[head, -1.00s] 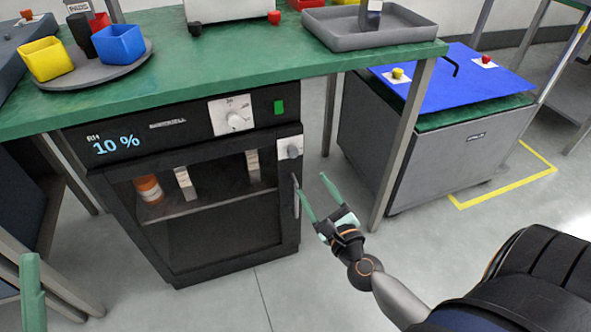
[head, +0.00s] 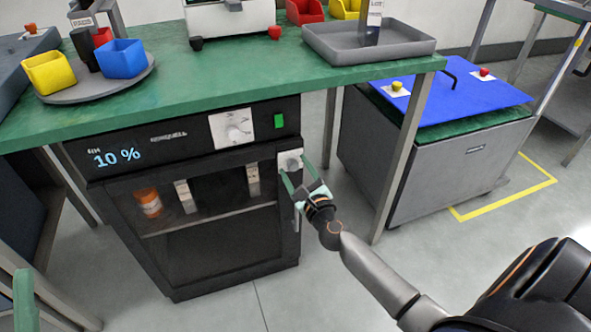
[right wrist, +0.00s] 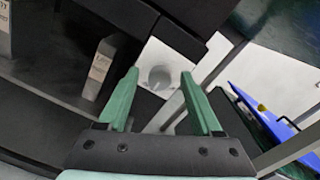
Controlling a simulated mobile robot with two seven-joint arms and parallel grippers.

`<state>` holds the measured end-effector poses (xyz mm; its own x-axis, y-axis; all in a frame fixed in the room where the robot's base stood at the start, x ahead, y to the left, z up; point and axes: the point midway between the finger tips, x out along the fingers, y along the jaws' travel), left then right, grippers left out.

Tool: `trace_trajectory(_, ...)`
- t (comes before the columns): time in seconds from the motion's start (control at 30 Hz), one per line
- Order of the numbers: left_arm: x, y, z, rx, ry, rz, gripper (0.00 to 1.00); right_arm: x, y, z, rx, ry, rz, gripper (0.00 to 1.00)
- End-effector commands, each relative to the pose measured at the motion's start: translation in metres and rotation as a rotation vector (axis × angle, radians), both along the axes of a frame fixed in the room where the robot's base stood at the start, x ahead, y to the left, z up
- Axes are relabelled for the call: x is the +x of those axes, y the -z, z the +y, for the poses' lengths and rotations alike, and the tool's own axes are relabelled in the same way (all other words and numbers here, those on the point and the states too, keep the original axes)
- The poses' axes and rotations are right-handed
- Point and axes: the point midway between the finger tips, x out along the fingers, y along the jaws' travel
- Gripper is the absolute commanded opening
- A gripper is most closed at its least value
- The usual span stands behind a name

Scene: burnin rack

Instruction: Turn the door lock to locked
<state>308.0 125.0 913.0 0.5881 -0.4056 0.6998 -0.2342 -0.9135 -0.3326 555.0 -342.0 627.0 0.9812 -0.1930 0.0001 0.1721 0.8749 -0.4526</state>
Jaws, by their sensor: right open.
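The door lock is a grey knob on a light square plate (head: 290,160) at the upper right of the dark cabinet's door. In the right wrist view the lock knob (right wrist: 160,77) shows ahead, between and beyond the fingertips. My right gripper (head: 300,178) is open, with its green fingers just in front of and below the lock; it also shows in the right wrist view (right wrist: 160,82). Nothing is between its fingers, and they appear apart from the knob.
The dark cabinet (head: 215,235) stands under a green table (head: 220,80); its display reads 10 %. A dial (head: 235,130) and green switch (head: 279,121) sit above the door. A table leg (head: 400,150) and a grey bin with a blue lid (head: 455,90) stand right.

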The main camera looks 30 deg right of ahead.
Motion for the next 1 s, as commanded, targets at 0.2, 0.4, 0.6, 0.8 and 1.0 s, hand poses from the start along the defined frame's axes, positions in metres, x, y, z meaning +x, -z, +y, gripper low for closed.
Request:
trace_trajectory(0.2, 0.0000, 0.0003, -0.0001, -0.001, 0.001, 0.001, 0.50, 0.0026, 0.0004, -0.0006, -0.001, 0.000, 0.002, 0.66)
trace_trajectory(0.4, 0.0000, 0.0003, -0.0003, -0.001, 0.002, 0.002, 0.50, 0.0024, 0.0003, -0.0006, -0.001, 0.000, 0.001, 0.56)
trace_trajectory(0.6, -0.0001, 0.0004, -0.0006, -0.001, 0.002, 0.002, 0.50, 0.0022, 0.0003, -0.0006, -0.001, 0.000, 0.001, 0.34)
trace_trajectory(0.8, -0.0001, 0.0005, -0.0008, -0.001, 0.004, 0.003, 0.50, 0.0022, 0.0003, -0.0005, -0.001, 0.000, 0.001, 0.11)
trace_trajectory(1.0, -0.0001, 0.0005, -0.0009, -0.001, 0.004, 0.002, 0.50, 0.0022, 0.0004, -0.0004, 0.000, 0.000, 0.001, 0.00)
